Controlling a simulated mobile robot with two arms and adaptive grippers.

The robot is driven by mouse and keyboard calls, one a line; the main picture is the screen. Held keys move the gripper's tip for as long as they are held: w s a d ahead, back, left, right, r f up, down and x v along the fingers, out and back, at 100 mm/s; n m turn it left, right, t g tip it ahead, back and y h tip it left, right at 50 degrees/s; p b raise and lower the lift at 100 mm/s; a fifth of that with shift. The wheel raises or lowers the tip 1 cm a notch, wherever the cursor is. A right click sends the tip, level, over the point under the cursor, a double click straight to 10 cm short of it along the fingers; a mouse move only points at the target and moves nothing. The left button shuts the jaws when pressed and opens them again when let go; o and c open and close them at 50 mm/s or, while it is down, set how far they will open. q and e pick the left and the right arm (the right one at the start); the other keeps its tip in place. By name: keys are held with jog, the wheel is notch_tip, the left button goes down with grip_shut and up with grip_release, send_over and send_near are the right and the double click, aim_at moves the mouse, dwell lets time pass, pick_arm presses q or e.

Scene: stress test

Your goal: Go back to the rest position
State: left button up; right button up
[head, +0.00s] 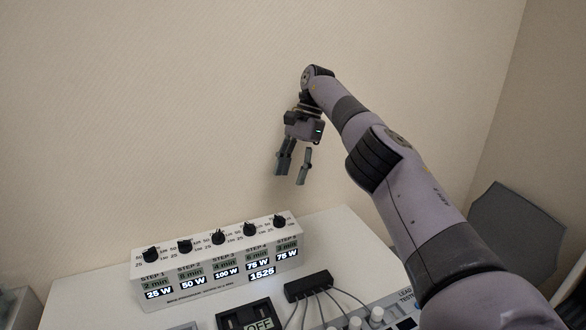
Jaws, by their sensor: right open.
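My right gripper (292,172) hangs at the end of my right arm, which comes in from the lower right. Its fingers point down and are apart, with nothing between them. It is in the air above the back of the white table (100,288), higher in the picture than the white control box (217,265) and clear of it. The box has a row of black knobs on top and lit step readings such as 25 W, 50 W and 100 W on its front. My left gripper is not in view.
A black block (309,285) with several cables lies on the table's right part. A dark unit marked OFF (258,322) is at the lower edge, beside a panel with white knobs (376,314). A grey chair-like shape (517,240) stands at the right. The wall behind is bare.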

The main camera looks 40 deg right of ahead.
jog(key=shift+r, duration=0.25)
jog(key=shift+d+r, duration=0.1)
dwell(0.4)
